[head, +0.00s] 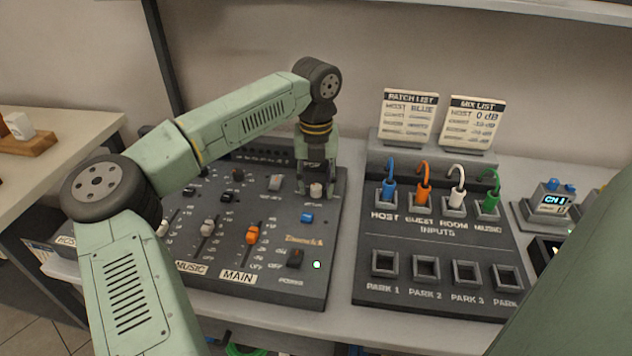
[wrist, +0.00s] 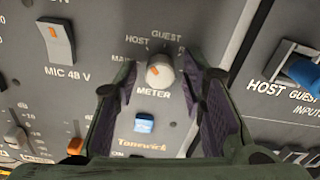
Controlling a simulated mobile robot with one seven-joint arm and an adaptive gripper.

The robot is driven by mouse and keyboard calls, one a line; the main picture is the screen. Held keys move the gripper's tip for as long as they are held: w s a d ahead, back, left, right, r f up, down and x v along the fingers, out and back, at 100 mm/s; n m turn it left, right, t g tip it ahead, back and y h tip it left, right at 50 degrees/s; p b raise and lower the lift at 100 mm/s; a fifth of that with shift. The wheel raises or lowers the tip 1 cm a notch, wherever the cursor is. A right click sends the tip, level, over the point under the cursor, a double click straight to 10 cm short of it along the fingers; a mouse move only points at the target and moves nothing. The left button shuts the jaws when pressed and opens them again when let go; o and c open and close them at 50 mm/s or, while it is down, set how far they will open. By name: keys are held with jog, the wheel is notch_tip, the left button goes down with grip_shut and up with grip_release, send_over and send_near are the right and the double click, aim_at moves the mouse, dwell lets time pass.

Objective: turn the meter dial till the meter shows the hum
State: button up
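The meter dial (wrist: 162,72) is a pale round knob with an orange mark, on the dark mixer panel above the word METER. The mark points to the upper left, on the MAIN and HOST side; the exact label is hard to tell. Labels MAIN, HOST and GUEST show around it, with others hidden by a finger. The dial also shows in the head view (head: 316,189). My gripper (wrist: 165,88) is over it, open, with one finger on each side and gaps showing. In the head view my gripper (head: 316,187) points down at the dial.
A blue button (wrist: 144,123) sits just below the dial. The mixer (head: 322,262) has several faders and switches. To its right is a patch panel (head: 400,240) with coloured plugs. Two cards (head: 408,117) (head: 472,124) stand behind. A small lit display (head: 552,203) is further right.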

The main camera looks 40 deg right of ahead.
grip_shut()
jog(key=shift+m, duration=0.3)
jog(key=m+b, duration=0.1)
jog(key=m, duration=0.2)
jog(key=shift+b, duration=0.3)
jog(key=m, duration=0.5)
jog(key=shift+b, duration=0.35)
dwell(0.4)
jog(key=shift+o, duration=1.1)
grip_release()
